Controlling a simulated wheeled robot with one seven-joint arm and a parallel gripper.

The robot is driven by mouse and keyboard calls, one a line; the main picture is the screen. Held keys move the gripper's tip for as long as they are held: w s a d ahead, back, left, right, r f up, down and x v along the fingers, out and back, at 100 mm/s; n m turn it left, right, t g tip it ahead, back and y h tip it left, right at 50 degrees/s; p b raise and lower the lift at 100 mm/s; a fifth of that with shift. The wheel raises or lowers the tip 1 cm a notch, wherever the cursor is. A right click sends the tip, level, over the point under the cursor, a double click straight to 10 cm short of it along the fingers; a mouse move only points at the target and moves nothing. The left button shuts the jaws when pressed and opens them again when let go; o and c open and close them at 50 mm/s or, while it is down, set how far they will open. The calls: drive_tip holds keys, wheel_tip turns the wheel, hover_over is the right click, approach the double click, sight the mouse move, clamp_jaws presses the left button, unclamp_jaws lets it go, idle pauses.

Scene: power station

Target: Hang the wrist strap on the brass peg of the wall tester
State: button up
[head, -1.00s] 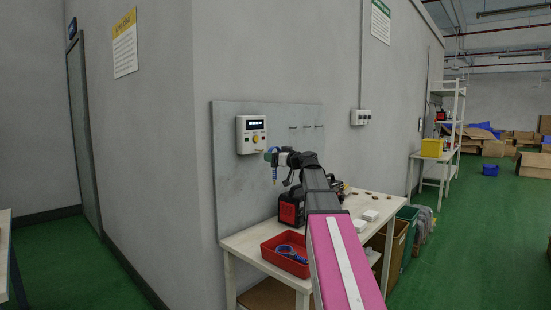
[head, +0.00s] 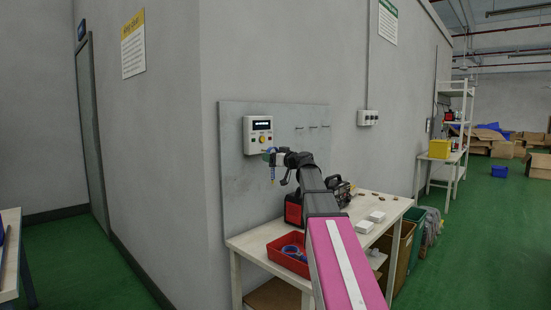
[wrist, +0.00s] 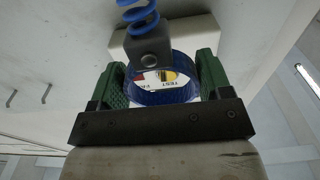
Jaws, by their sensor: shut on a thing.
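The wall tester (head: 258,135) is a cream box with a dark display and a yellow button, mounted on a grey wall panel. My gripper (head: 268,156) is at its lower right edge. In the wrist view my gripper (wrist: 160,88) is shut on the blue wrist strap (wrist: 180,92), a loop between the green finger pads. A dark block and a coiled blue cord (wrist: 140,18) are attached to the strap. Through the loop show the tester's printed label and something yellow. I cannot make out the brass peg, or whether the loop is around it.
Several small hooks (head: 313,126) are on the panel to the right. Below is a workbench (head: 255,240) with a red tray (head: 273,256) holding a blue coil, a black and red device (head: 294,209) and white boxes (head: 364,226). Bins (head: 405,240) stand at its right.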

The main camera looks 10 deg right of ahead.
drive_tip(key=shift+w+a+f, duration=0.3)
drive_tip(key=shift+w+a, duration=0.4)
drive_tip(key=shift+w, duration=0.25)
drive_tip(key=shift+w+a+f, duration=0.3)
drive_tip(key=shift+w+a, duration=0.35)
drive_tip(key=shift+w, duration=0.25)
drive_tip(key=o, duration=1)
drive_tip(key=shift+c, duration=0.2)
